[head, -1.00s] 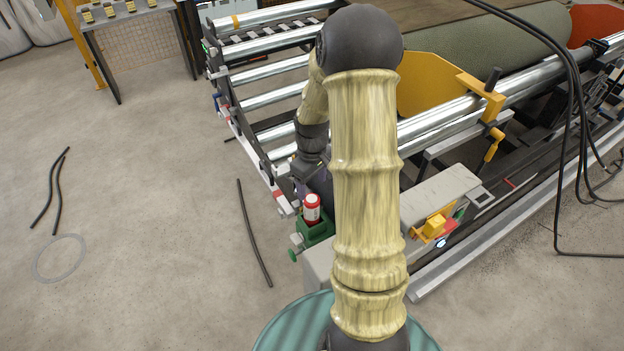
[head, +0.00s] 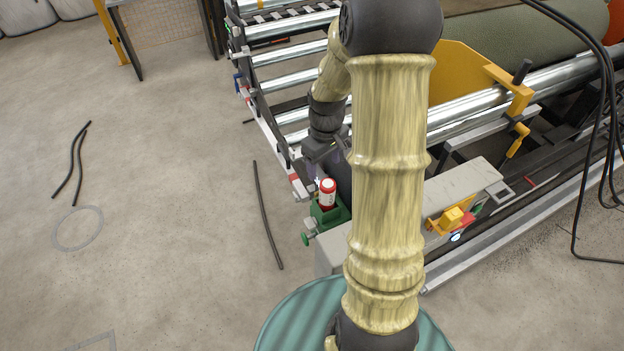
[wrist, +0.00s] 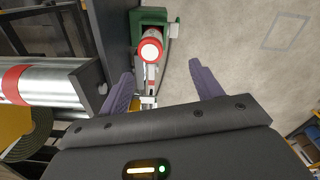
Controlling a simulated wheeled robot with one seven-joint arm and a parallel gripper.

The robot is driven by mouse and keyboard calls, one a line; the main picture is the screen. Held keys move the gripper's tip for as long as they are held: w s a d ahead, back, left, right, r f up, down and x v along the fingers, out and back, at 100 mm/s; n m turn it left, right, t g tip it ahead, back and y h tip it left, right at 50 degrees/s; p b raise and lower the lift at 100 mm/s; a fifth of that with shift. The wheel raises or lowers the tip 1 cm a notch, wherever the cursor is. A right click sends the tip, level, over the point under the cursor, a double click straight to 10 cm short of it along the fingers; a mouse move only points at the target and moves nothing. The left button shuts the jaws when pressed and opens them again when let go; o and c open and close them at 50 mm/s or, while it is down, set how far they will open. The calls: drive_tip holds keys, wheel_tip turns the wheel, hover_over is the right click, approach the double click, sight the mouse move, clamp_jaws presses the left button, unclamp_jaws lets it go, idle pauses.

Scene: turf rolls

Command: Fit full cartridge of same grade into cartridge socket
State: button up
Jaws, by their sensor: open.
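A red cartridge (head: 327,192) with a white band stands upright in the green cartridge socket (head: 329,214) at the corner of the machine. In the wrist view the cartridge (wrist: 151,50) shows its pale round end and red rim, with the green socket (wrist: 148,18) around its far part. My gripper (wrist: 162,85) is open, its two purple fingers spread to either side of the cartridge's line. The fingers do not touch it, and nothing is between them. I cannot tell the cartridge's grade or fill.
The machine's steel rollers (head: 283,68) and a green turf roll (head: 520,42) lie behind my arm. Black cables hang at far right. A dark rod (head: 266,215) lies on the open floor at left.

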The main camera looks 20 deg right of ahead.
drive_tip(key=s+a+r+m+t, duration=0.2)
drive_tip(key=s+a+r, duration=0.4)
drive_tip(key=s+a, duration=0.5)
drive_tip(key=shift+s+a+m, duration=0.3)
drive_tip(key=shift+m, duration=0.5)
idle(1.5)
